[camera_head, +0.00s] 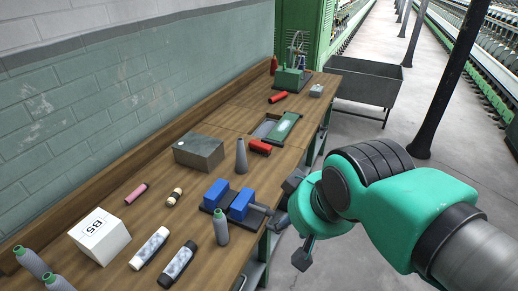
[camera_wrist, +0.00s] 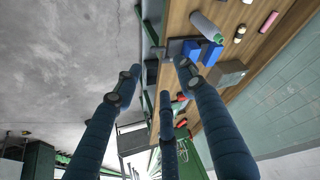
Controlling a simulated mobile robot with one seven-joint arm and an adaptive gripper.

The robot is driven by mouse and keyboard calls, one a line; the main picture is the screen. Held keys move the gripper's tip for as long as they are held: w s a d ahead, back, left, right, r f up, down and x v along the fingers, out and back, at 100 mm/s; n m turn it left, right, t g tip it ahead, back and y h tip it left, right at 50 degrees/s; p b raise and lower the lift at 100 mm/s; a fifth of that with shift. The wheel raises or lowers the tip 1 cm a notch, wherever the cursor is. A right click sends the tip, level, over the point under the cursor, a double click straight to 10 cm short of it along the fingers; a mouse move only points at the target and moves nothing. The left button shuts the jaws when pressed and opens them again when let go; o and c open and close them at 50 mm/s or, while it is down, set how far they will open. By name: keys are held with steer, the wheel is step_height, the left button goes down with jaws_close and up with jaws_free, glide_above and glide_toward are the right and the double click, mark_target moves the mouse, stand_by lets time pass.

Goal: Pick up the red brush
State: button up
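Two red things on the workbench (camera_head: 150,226) could be the red brush; I cannot tell which. A red block-like piece (camera_head: 260,147) with dark parts lies mid-bench, beside the green-framed tray. A smaller red piece (camera_head: 278,97) lies farther back. Small red shapes also show past my fingers in the wrist view (camera_wrist: 182,122). My gripper (camera_head: 289,216) hangs off the bench's right edge, near the blue blocks and nearer the camera than both red pieces. Its dark fingers (camera_wrist: 158,82) are spread apart and empty in the wrist view.
Blue blocks (camera_head: 242,204), a grey cone (camera_head: 241,157) and a metal box (camera_head: 199,152) stand on the bench. A white box (camera_head: 99,236) and several bottles are at the near end. A grey cart (camera_head: 365,80) and black posts stand right, with open floor between.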

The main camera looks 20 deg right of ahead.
steer(key=o, duration=0.8)
steer(key=shift+o, duration=0.2)
